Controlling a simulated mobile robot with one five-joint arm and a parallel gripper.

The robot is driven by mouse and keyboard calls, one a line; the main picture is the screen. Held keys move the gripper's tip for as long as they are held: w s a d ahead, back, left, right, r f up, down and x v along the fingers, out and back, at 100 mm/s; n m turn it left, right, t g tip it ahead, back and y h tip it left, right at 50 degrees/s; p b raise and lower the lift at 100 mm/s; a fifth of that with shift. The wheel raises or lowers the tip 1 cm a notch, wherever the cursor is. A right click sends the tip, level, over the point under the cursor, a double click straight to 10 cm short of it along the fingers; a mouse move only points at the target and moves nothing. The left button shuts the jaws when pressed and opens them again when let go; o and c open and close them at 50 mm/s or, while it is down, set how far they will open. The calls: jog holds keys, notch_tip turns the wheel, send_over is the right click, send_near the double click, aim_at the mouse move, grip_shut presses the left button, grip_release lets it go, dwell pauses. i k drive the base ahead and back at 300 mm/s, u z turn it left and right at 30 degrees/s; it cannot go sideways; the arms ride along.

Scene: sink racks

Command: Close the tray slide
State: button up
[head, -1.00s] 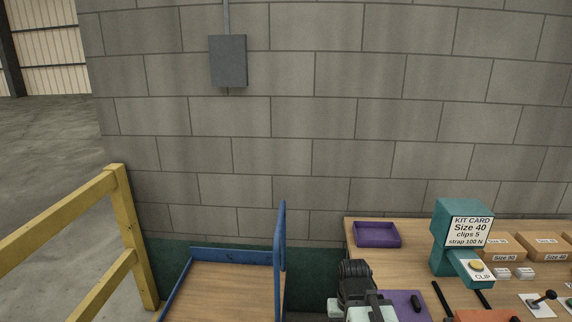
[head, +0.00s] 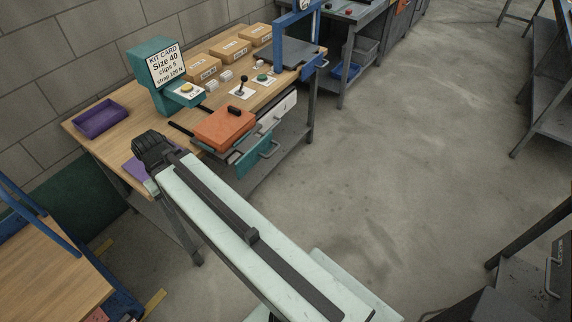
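An orange tray (head: 225,128) sits at the front edge of the wooden workbench (head: 95,140) in the head view. It lies forward of two black rails (head: 181,130) that run back across the bench top, and it juts out past the front edge. The end of my arm with my gripper (head: 153,150) is left of the orange tray, at the bench's front left part. My gripper's fingers are hidden, so I cannot tell whether they are open or shut. A gap shows between my arm's end and the tray.
Below the tray, a teal drawer (head: 256,153) stands out beside a white drawer (head: 277,112). A teal kit-card stand (head: 150,62), cardboard boxes (head: 203,67), a joystick (head: 241,87) and a purple bin (head: 100,118) are on the bench. Open floor lies to the right.

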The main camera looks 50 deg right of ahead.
aim_at(253, 148)
jog(key=z, duration=0.65)
jog(key=k, duration=1.05)
jog(key=z, duration=0.7)
jog(key=i, duration=1.35)
jog(key=u, duration=0.6)
jog(key=k, duration=0.6)
jog(key=u, duration=0.35)
jog(key=i, duration=0.6)
jog(key=z, duration=0.3)
